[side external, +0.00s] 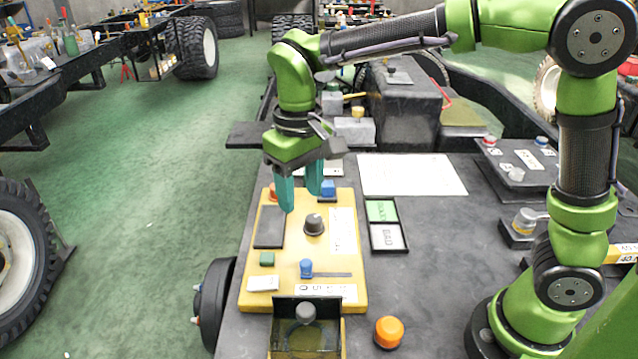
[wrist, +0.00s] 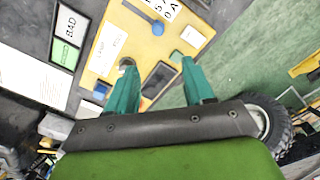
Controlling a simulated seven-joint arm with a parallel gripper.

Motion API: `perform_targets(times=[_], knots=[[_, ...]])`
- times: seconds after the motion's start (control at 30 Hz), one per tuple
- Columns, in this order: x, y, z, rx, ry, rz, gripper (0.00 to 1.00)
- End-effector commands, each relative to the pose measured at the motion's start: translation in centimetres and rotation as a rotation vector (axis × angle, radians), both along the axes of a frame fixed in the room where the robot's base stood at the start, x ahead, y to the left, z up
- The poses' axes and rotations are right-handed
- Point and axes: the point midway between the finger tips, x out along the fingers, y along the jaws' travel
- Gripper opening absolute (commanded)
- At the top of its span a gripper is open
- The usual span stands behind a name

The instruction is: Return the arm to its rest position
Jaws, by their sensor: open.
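My green arm reaches from its base at the right over the dark work table (side external: 440,255). My gripper (side external: 302,208) has two teal fingers pointing down, spread apart with nothing between them. It hangs above the far part of the yellow board (side external: 285,220). In the wrist view the fingers of my gripper (wrist: 156,66) also stand apart, with the yellow board (wrist: 112,45) below them. The fingers partly hide a blue block (side external: 328,188) and an orange-red piece at the board's far end.
The board carries a dark knob (side external: 313,224), a blue slider (side external: 306,267) and a green button (side external: 267,259). A green-and-white GOOD/BAD tray (side external: 388,251), a white sheet (side external: 411,174) and an orange knob (side external: 389,332) lie right of it. Green floor is open at left.

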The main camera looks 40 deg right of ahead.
Motion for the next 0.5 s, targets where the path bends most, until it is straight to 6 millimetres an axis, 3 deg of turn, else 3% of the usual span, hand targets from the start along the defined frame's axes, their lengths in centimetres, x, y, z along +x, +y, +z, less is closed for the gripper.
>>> perform_targets(times=[0.5], knots=[[0.26,0.08,0.78,0.004,-0.014,0.007,0.52]])
